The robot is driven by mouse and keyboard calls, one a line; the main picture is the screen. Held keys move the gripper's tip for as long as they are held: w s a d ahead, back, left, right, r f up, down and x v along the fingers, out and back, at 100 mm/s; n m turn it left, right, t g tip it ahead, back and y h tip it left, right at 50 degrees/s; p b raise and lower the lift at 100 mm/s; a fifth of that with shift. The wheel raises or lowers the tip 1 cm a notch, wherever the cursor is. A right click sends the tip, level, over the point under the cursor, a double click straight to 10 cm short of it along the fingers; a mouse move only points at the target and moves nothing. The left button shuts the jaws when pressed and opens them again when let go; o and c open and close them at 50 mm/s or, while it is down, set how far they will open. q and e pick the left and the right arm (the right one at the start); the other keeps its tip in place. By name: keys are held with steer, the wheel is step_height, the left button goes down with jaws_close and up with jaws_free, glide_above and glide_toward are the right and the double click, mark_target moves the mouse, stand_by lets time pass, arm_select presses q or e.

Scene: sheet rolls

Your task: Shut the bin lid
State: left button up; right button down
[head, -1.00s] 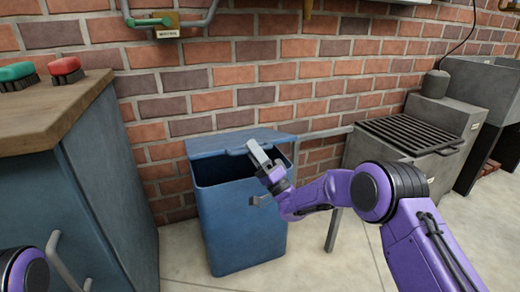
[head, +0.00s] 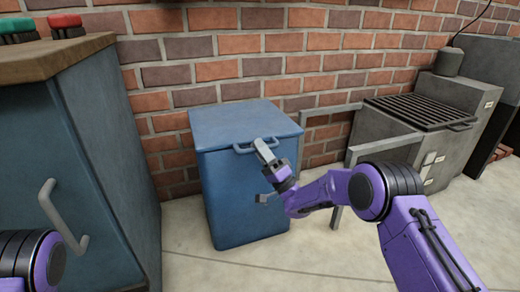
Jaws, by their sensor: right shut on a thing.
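The blue bin (head: 240,200) stands on the floor against the brick wall. Its blue lid (head: 240,122) lies flat across the top, and no opening shows between lid and bin. A handle (head: 243,150) runs along the lid's front edge. My right gripper (head: 262,148) is at the right part of this handle, shut on it; its fingers hide that part. My left gripper is out of view; only a purple and black part of my left arm shows at the lower left.
A blue cabinet (head: 95,160) with a wooden top (head: 60,58) and a grey handle stands close on the left. Red and green-topped brushes lie on it. A grey grill unit (head: 415,125) and a metal frame (head: 345,157) stand to the right. The front floor is clear.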

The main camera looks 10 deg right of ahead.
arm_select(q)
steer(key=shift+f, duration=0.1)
arm_select(e)
steer(key=shift+a+f, duration=0.1)
steer(key=shift+f, duration=0.4)
steer(key=c, duration=1.1)
jaws_free()
steer(key=shift+f, duration=0.1)
steer(key=shift+r, duration=0.2)
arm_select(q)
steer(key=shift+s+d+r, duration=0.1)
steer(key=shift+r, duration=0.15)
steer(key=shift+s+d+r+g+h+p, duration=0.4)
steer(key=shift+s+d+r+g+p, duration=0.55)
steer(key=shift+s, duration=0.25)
arm_select(e)
steer(key=v, duration=1)
steer(key=shift+s+d+f, duration=0.2)
steer(key=shift+d, duration=0.05)
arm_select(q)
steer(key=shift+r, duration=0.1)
